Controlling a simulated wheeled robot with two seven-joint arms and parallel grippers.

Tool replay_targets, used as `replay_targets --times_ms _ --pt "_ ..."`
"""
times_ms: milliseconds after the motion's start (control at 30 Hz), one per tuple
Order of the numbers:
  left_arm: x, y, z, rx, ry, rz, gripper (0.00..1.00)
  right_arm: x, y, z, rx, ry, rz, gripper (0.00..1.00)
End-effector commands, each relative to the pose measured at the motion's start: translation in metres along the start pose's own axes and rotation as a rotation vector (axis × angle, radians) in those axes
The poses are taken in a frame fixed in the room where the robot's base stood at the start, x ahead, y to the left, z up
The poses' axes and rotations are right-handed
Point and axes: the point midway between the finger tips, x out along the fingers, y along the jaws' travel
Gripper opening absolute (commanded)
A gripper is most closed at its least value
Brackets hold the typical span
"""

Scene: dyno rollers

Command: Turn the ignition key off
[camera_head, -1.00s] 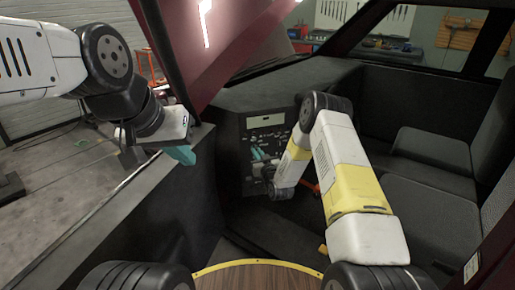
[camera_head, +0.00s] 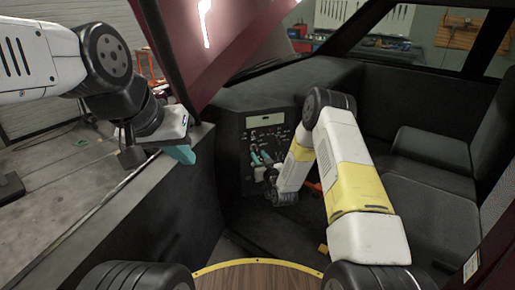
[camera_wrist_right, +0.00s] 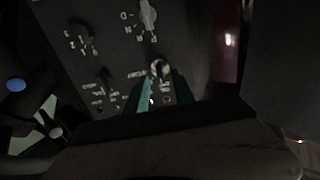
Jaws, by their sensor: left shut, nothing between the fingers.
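A dark control panel (camera_head: 258,135) with a pale display stands at the front of the cab. My right gripper (camera_head: 260,158) is in front of it, its two teal fingers apart. In the right wrist view, a small silver piece that looks like the ignition key (camera_wrist_right: 158,69) sits on the panel at the fingertips of my right gripper (camera_wrist_right: 160,76). Panel shows between the fingers; I cannot tell whether either one touches the key. The key's exact angle is unclear. My left gripper (camera_head: 182,153) is shut and empty near the door sill, far from the panel.
A light selector knob (camera_wrist_right: 148,15) and a dark numbered knob (camera_wrist_right: 85,40) are on the panel near the key. Another dark control (camera_wrist_right: 104,77) is left of it. Dark seats (camera_head: 432,150) fill the right side.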

Motion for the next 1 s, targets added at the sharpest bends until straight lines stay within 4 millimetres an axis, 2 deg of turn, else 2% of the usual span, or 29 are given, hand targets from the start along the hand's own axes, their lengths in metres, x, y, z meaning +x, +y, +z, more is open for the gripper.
replay_targets --times_ms 100,300,733,867,1000 --pt "0.0 0.0 0.0 0.0 0.0 0.0 0.0 -0.022 0.001 0.0 0.0 -0.002 0.001 0.31" --pt "0.0 0.0 0.0 0.0 0.0 0.0 0.0 -0.044 0.001 0.001 0.0 -0.002 0.0 0.31" --pt "0.0 0.0 0.0 0.0 0.0 0.0 0.0 -0.047 0.002 -0.004 -0.003 -0.004 0.0 0.31" --pt "0.0 0.0 0.0 0.0 0.0 0.0 0.0 -0.039 0.01 -0.03 -0.017 -0.043 0.001 0.31" --pt "0.0 0.0 0.0 0.0 0.0 0.0 0.0 -0.035 0.026 -0.08 -0.036 -0.139 0.007 0.31"
